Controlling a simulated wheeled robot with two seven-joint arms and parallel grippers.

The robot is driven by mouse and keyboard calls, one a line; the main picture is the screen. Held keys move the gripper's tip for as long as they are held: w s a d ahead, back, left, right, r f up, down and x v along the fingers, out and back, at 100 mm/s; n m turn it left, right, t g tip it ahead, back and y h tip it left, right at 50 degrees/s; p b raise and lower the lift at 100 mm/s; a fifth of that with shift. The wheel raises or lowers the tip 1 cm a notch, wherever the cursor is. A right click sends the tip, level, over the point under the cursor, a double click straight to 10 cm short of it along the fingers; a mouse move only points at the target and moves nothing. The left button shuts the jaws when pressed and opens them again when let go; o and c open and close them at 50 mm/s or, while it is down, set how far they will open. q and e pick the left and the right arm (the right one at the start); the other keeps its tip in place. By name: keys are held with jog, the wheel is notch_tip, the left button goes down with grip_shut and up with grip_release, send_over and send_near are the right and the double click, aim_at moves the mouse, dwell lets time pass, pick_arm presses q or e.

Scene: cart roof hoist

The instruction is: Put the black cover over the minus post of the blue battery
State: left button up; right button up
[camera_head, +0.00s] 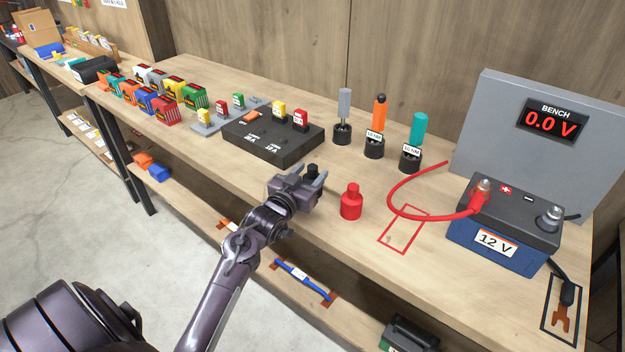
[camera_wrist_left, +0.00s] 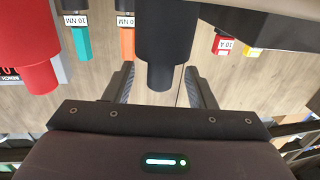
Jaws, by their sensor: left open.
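The blue battery (camera_head: 490,243), labelled 12 V, stands at the right of the bench. Its minus post (camera_head: 551,216) is bare grey metal on the right of the top, beside the minus mark. The black cover (camera_head: 313,170) stands on the bench, partly hidden by my left gripper (camera_head: 311,174). In the left wrist view the black cover (camera_wrist_left: 165,45) shows between the two open fingers (camera_wrist_left: 160,85); I cannot tell if they touch it. A red cover (camera_head: 351,203) stands just right of the gripper, and also shows in the wrist view (camera_wrist_left: 35,60). My right gripper is out of view.
A red cable (camera_head: 425,217) runs to the plus post. A black cable's fork lug (camera_head: 562,315) lies in a black outline at the front right. Drivers in black holders (camera_head: 374,147) stand behind; a black fuse box (camera_head: 275,138) is to the left. A red outline (camera_head: 389,239) marks bare bench.

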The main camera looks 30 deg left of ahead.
pick_arm(q)
jog(key=c, duration=1.1)
jog(key=shift+r, duration=0.1)
